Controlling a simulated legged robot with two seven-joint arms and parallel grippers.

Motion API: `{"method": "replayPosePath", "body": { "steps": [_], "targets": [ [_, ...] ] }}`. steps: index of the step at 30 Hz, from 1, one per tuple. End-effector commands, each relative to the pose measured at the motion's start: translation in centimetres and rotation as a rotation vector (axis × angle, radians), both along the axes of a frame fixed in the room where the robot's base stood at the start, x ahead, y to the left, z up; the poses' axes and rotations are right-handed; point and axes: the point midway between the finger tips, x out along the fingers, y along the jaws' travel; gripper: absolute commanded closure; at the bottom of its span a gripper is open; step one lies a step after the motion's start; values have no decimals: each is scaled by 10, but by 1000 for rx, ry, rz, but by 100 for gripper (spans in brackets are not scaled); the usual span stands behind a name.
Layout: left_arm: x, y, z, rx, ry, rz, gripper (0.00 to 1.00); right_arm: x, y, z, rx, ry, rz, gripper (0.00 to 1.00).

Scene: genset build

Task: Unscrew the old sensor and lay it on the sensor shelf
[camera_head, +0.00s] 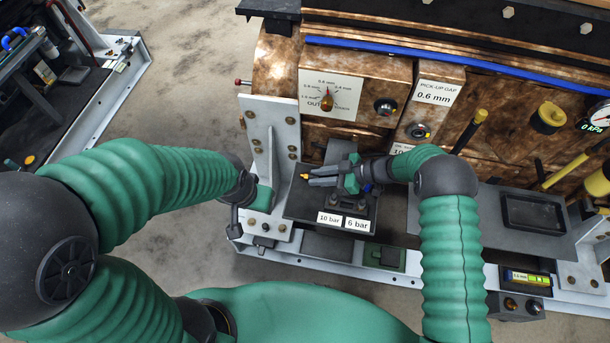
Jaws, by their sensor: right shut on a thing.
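My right gripper (314,177) points left over a dark shelf (299,207) with labels "10 bar" and "6 bar". It is shut on a small sensor with a brass-orange tip (305,176), which sticks out at the fingertips; the fingers hide the rest. I cannot tell whether the sensor touches the shelf. Small dark round parts (334,199) sit just behind the labels. My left gripper (236,218) is at the left of the pale upright bracket (272,130), pointing down; its fingers are too unclear to read.
The copper-coloured engine housing (440,125) stands behind, with a dial plate (327,95) and a "0.6 mm" block (437,92). A grey plate with a dark tray (533,214) is at the right. Bare floor (190,60) lies at the left.

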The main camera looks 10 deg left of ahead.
Motion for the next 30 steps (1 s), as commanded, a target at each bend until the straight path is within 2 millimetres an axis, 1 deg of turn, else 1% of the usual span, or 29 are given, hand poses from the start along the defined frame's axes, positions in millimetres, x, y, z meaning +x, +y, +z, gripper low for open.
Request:
{"method": "replayPosePath", "body": {
  "steps": [2, 3, 8, 16, 20, 23, 30],
  "targets": [
    [0, 0, 0, 0, 0, 0, 55, 0, 0, 0, 0, 0, 0, 100],
    [0, 0, 0, 0, 0, 0, 55, 0, 0, 0, 0, 0, 0, 74],
    [0, 0, 0, 0, 0, 0, 55, 0, 0, 0, 0, 0, 0, 54],
    [0, 0, 0, 0, 0, 0, 55, 0, 0, 0, 0, 1, 0, 54],
    [0, 0, 5, 0, 0, 0, 55, 1, -9, 6, -1, 0, -1, 54],
    [0, 0, 12, 0, 0, 0, 55, 2, -27, 19, -2, -1, -3, 54],
    [0, 0, 32, 0, 0, 0, 55, 4, -88, 54, -1, -1, -3, 54]
  ]
}}
